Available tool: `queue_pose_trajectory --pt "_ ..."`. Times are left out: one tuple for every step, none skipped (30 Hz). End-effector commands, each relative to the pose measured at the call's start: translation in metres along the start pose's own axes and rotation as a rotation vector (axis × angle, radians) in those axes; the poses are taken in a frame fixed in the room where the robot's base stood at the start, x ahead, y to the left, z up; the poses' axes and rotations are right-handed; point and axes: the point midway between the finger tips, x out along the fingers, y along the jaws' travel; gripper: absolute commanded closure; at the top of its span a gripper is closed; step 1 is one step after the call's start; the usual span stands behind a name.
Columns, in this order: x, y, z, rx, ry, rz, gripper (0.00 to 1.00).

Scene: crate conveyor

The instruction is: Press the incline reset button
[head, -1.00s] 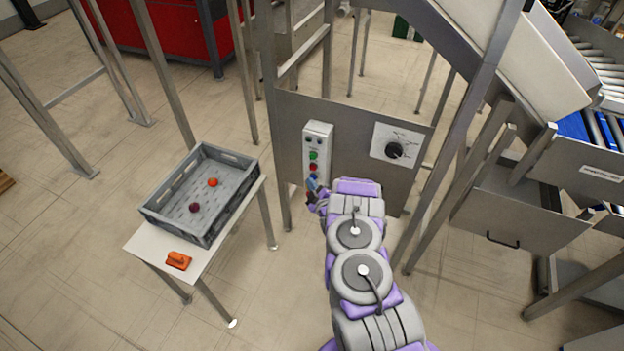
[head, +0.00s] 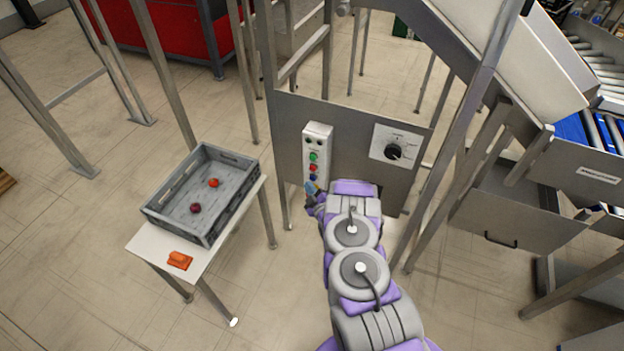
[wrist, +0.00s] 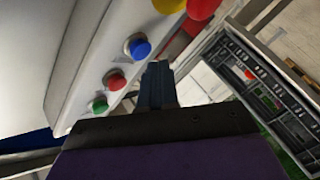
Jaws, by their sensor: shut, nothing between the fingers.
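The control box (head: 317,150) is a pale upright box on the grey metal panel. It carries a green button (head: 314,157), a red button (head: 313,168) and a blue button (head: 313,178). No label is legible, so I cannot tell which one is the incline reset. My gripper (head: 313,189) is just below the blue button in the head view. In the wrist view, my shut, empty gripper (wrist: 158,78) is close to the blue button (wrist: 138,47) and the red button (wrist: 115,80), with the green button (wrist: 99,105) farther left. I cannot see contact.
A black rotary dial (head: 393,151) is on a white plate to the right of the box. A grey crate (head: 164,222) with two small round items stands on a white table (head: 214,252), beside an orange object (head: 179,260). Metal posts flank the panel. Floor is clear below the table.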

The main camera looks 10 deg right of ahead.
Motion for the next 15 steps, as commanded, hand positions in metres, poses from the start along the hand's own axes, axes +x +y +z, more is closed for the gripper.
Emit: queue_pose_trajectory --pt "0.000 0.000 0.000 0.000 0.000 0.000 1.00" --pt "0.000 0.000 0.000 0.000 0.000 0.000 1.00" --pt "0.000 0.000 -0.001 0.000 0.000 0.000 1.00" --pt "-0.001 -0.001 -0.001 0.000 0.000 0.000 1.00" --pt "-0.002 -0.001 -0.002 0.001 0.000 -0.001 1.00" --pt "-0.003 -0.002 -0.003 0.001 0.000 -0.001 1.00" --pt "-0.004 -0.003 -0.004 0.001 0.000 -0.001 1.00" --pt "-0.006 -0.004 -0.005 0.001 0.000 -0.001 1.00" --pt "-0.009 -0.005 -0.007 0.002 0.000 -0.001 1.00" --pt "-0.011 -0.007 -0.009 0.002 0.000 -0.001 1.00" --pt "-0.013 -0.008 -0.010 0.003 0.000 -0.001 1.00" --pt "-0.015 -0.010 -0.012 0.003 -0.001 -0.002 1.00" --pt "-0.017 -0.012 -0.013 0.002 -0.001 -0.003 1.00" --pt "-0.019 -0.013 -0.015 0.002 -0.001 -0.004 1.00" --pt "-0.022 -0.015 -0.016 0.002 -0.001 -0.004 1.00"
